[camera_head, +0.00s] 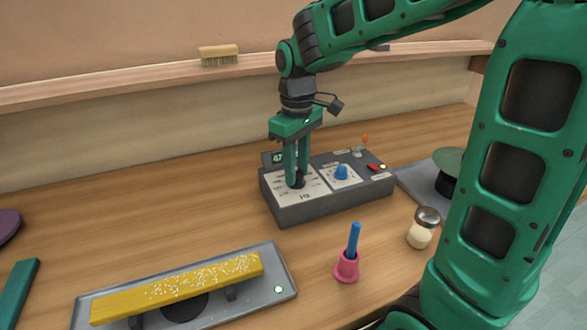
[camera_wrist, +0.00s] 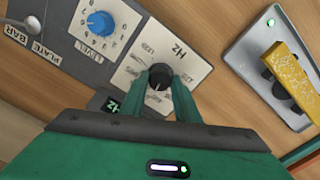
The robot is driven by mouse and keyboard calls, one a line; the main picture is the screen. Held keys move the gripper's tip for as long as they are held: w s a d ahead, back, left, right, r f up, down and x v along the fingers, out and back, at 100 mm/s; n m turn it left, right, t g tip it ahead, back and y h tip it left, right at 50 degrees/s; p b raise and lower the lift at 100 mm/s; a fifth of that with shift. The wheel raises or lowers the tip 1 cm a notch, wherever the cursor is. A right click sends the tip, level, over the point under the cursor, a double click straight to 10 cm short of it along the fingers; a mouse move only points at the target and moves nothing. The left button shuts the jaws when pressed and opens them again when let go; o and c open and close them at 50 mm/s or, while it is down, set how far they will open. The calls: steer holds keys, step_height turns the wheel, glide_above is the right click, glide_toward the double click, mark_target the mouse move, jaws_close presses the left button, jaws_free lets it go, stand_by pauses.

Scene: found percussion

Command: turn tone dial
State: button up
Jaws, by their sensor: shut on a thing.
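The control box (camera_head: 325,207) is dark grey and stands on the wooden table. The tone dial (camera_wrist: 160,75) is a black knob on its pale panel marked HZ, with numbers around it. In the head view the dial (camera_head: 298,182) is partly hidden by the fingers. My gripper (camera_head: 297,177) points down onto the dial, its green fingers shut on the knob. In the wrist view the fingertips of my gripper (camera_wrist: 160,88) sit on either side of it. A small display (camera_head: 278,157) at the box's back left shows a green number, seemingly 47.
A blue LEVEL knob (camera_head: 341,171), a red switch (camera_head: 376,167) and an orange-tipped lever (camera_head: 364,139) are on the box. A yellow bar (camera_head: 180,288) with white grains lies on a grey tray (camera_head: 285,290). A pink holder (camera_head: 346,268) and a shaker (camera_head: 424,228) stand in front.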

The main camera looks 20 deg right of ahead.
steer(key=shift+w+d+m, duration=0.1)
steer(key=shift+m, duration=1.2)
steer(key=o, duration=1)
steer(key=shift+o, duration=0.2)
step_height(320, 180, up, 11)
steer(key=shift+f, duration=0.1)
